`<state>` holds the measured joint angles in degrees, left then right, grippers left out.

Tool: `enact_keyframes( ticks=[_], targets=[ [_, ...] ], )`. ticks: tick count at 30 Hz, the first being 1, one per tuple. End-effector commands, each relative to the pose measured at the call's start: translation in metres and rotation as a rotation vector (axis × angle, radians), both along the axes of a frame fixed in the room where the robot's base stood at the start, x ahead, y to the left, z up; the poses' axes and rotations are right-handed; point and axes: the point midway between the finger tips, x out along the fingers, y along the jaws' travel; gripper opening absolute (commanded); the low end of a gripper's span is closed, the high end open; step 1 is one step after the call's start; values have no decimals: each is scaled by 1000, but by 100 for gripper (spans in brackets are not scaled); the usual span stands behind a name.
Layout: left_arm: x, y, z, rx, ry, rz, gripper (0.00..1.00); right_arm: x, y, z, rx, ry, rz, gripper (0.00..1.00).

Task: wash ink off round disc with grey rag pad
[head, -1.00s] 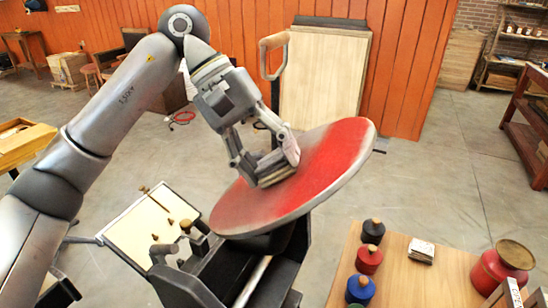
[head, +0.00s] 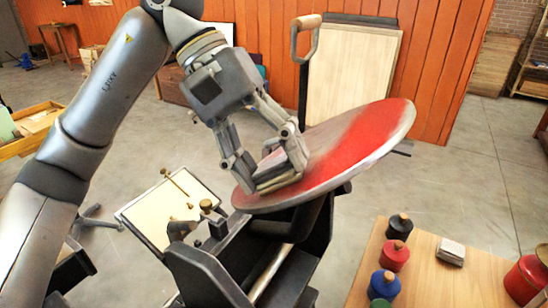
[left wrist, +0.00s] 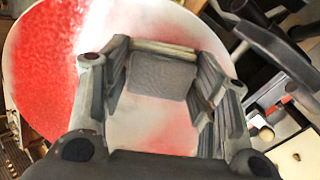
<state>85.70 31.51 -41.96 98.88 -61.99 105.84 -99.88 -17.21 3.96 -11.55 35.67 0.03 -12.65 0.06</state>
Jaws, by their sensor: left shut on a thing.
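The round disc (head: 365,140) is tilted on top of a dark hand press (head: 290,262) in the head view. Its face carries red ink with pale grey streaks between. In the left wrist view the disc (left wrist: 45,75) is strongly red on the left, with pale and pinkish patches near the middle. My left gripper (head: 272,172) is over the disc's lower left part, shut on the grey rag pad (left wrist: 160,78). The pad looks to lie against the disc's face; its contact side is hidden. My right gripper is not in view.
A pale slanted board (head: 170,205) is left of the press. A wooden panel (head: 352,75) leans behind. Grey floor is open at the right.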

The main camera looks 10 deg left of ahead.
Motion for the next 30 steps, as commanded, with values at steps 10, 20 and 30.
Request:
enact_keyframes(
  ticks=[10,20,30],
  targets=[
    [-1,-21,17,1,2,-4,36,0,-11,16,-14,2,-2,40],
    [-1,-44,34,1,2,-1,36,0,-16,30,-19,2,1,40],
    [-4,-55,39,1,2,-1,36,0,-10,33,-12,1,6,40]
  ],
)
